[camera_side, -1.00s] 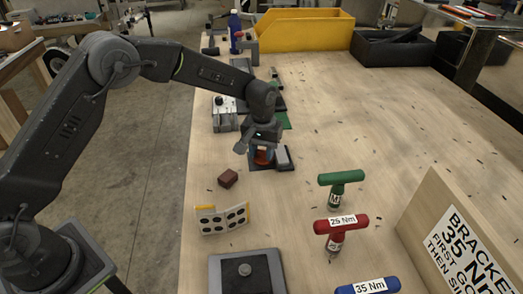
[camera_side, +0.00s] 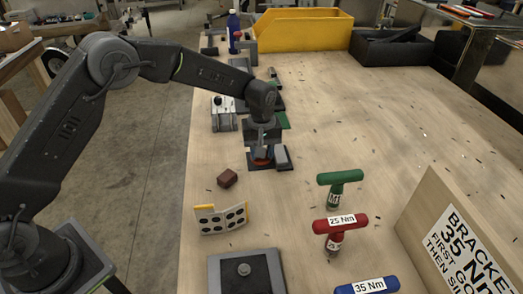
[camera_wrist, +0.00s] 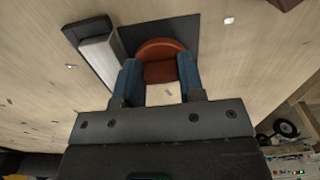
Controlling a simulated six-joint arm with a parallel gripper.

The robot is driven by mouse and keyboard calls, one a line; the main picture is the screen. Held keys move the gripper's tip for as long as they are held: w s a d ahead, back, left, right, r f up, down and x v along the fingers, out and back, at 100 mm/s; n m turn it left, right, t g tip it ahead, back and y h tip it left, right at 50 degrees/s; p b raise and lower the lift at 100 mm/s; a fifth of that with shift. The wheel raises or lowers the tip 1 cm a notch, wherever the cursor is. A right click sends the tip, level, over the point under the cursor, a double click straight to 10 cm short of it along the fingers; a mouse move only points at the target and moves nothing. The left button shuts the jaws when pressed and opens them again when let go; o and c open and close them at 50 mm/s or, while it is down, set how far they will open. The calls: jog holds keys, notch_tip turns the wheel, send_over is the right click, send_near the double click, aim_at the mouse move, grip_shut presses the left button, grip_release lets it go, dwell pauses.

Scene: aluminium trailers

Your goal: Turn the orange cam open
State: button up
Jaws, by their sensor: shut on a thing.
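The orange cam (camera_wrist: 160,50) sits on a dark base plate (camera_wrist: 206,38) on the bench, and a grey block stands beside it. My gripper (camera_wrist: 160,80) has its two blue fingers on either side of the cam in the wrist view and is shut on it. In the side view my gripper (camera_side: 262,152) points down over the cam (camera_side: 262,163), which shows only as a small orange patch under the fingers. The fingers hide most of the cam there, and its exact turn angle is hard to tell.
A grey block (camera_side: 281,155) stands right of the cam.

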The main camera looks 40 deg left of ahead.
jog(key=shift+r, duration=0.1)
jog(key=o, duration=0.9)
jog(key=shift+r, duration=4)
jog(key=shift+a+r, duration=0.1)
jog(key=s+a+r+m+t, duration=0.1)
jog(key=s+a+r+m, duration=0.1)
jog(key=s+r, duration=0.55)
jog(key=s+a+r+m+t, duration=0.2)
jog(key=s+a+r+m, duration=0.1)
jog(key=s+r, duration=0.4)
jog(key=s+m+t, duration=0.1)
jog(key=s, duration=0.4)
jog(key=s+a+f+m, duration=0.1)
jog(key=s, duration=0.5)
jog(key=s+a+f+m+t, duration=0.1)
jog(key=s+m, duration=0.1)
jog(key=s, duration=0.4)
jog(key=shift+s+a+f+t, duration=0.2)
jog(key=shift+a+t, duration=0.05)
jog(key=shift+t, duration=0.05)
